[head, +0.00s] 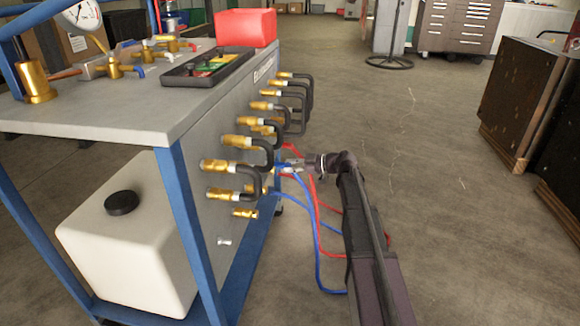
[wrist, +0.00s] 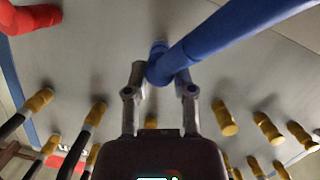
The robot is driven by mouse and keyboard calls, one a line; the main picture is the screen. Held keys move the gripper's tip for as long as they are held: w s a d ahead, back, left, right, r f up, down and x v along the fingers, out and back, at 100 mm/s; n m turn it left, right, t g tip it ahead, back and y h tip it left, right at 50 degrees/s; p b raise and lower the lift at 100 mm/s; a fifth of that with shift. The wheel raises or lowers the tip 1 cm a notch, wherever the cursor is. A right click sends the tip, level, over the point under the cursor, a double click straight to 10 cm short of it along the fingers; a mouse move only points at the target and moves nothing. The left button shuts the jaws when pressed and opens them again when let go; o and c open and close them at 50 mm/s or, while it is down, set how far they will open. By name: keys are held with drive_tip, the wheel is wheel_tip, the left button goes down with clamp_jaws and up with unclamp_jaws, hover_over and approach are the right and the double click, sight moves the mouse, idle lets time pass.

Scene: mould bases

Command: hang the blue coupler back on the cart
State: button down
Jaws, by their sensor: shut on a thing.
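The blue coupler (wrist: 157,52) is held between the two fingers of my gripper (wrist: 160,80) in the wrist view, close in front of the cart's grey panel. Its thick blue hose (wrist: 235,32) runs off to the upper right. In the head view my gripper (head: 290,165) is at the right side of the cart (head: 110,118), beside the lower brass fittings. A blue hose (head: 316,240) hangs below it toward the floor. The coupler is mostly hidden there. I cannot tell whether it touches the panel.
Several brass fittings (head: 214,166) with black hose loops stick out of the panel near my gripper. A red hose (head: 318,220) hangs close by; a red part (wrist: 28,20) shows in the wrist view. Floor to the right is clear up to dark crates (head: 515,95).

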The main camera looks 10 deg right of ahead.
drive_tip(key=shift+r+x, duration=0.2)
drive_tip(key=shift+x, duration=0.75)
idle(0.8)
drive_tip(key=shift+c, duration=1.9)
unclamp_jaws()
drive_tip(key=shift+o, duration=0.2)
drive_tip(key=o, duration=0.3)
drive_tip(key=shift+o, duration=0.2)
drive_tip(key=shift+s, duration=0.1)
drive_tip(key=shift+p+v, duration=0.85)
drive_tip(key=shift+v, duration=2.65)
drive_tip(key=shift+s+a+r, duration=0.1)
